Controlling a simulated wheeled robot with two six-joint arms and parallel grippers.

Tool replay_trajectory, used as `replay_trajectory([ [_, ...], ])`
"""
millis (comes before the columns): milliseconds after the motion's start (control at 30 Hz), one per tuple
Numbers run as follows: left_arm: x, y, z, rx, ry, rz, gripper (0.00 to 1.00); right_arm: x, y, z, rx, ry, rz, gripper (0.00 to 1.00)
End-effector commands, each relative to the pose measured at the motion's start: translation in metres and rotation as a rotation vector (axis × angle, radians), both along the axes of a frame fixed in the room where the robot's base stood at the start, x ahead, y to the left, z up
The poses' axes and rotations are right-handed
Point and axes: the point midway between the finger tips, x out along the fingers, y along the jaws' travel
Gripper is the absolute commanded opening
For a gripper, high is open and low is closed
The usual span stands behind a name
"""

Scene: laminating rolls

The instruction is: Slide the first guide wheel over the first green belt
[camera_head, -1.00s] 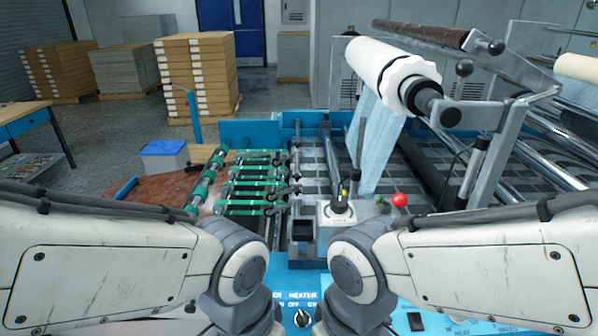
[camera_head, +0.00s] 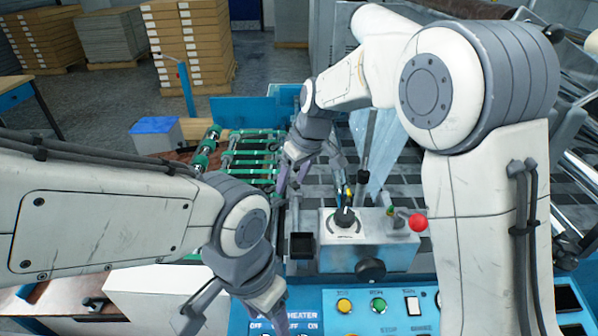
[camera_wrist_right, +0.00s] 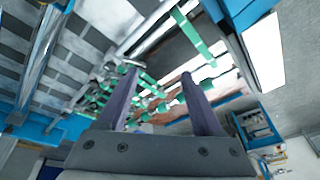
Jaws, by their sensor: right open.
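The green belts (camera_head: 250,160) run side by side on the machine, left of the control box in the head view; they also show beyond my fingers in the wrist view (camera_wrist_right: 196,40). My right gripper (camera_head: 308,172) is open with nothing seen between its fingers, over the right ends of the belts. Its two purple fingers stand well apart in the wrist view (camera_wrist_right: 158,100). The guide wheels at these belt ends are hidden or too small to tell apart. My left gripper (camera_head: 236,312) hangs low at the bottom, fingers apart, away from the belts.
The grey control box (camera_head: 370,240) with a black knob and red ball lever (camera_head: 418,222) stands right of the belts. The blue button panel (camera_head: 345,308) lies in front. A blue-lidded bin (camera_head: 155,133) stands left. Blue film (camera_head: 375,150) hangs behind my right arm.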

Motion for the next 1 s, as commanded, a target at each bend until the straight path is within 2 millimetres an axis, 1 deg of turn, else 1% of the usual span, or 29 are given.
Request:
replay_trajectory([
  [33, 0.0, 0.0, 0.005, 0.0, 0.0, 0.0, 0.61, 0.031, -0.008, -0.006, 0.006, -0.019, -0.002, 0.68],
  [100, 0.0, 0.0, 0.007, 0.0, 0.0, 0.0, 0.61, 0.063, -0.018, -0.014, 0.012, -0.05, 0.008, 0.68],
  [200, 0.0, 0.0, 0.009, 0.0, 0.0, 0.0, 0.61, 0.095, -0.03, -0.023, 0.017, -0.085, 0.02, 0.68],
  [300, 0.0, 0.0, 0.01, 0.0, 0.0, 0.001, 0.61, 0.112, -0.039, -0.028, 0.018, -0.106, 0.027, 0.68],
  [400, 0.0, 0.0, 0.012, 0.0, 0.0, 0.0, 0.61, 0.12, -0.042, -0.034, 0.019, -0.113, 0.031, 0.68],
  [533, 0.0, 0.0, 0.018, 0.0, 0.0, 0.001, 0.61, 0.124, -0.038, -0.047, 0.019, -0.113, 0.031, 0.68],
  [800, 0.0, 0.0, 0.036, 0.0, 0.0, 0.002, 0.61, 0.137, -0.025, -0.094, 0.018, -0.111, 0.03, 0.68],
  [1000, 0.0, 0.0, 0.044, 0.0, 0.0, 0.002, 0.61, 0.145, -0.017, -0.118, 0.019, -0.113, 0.03, 0.68],
])
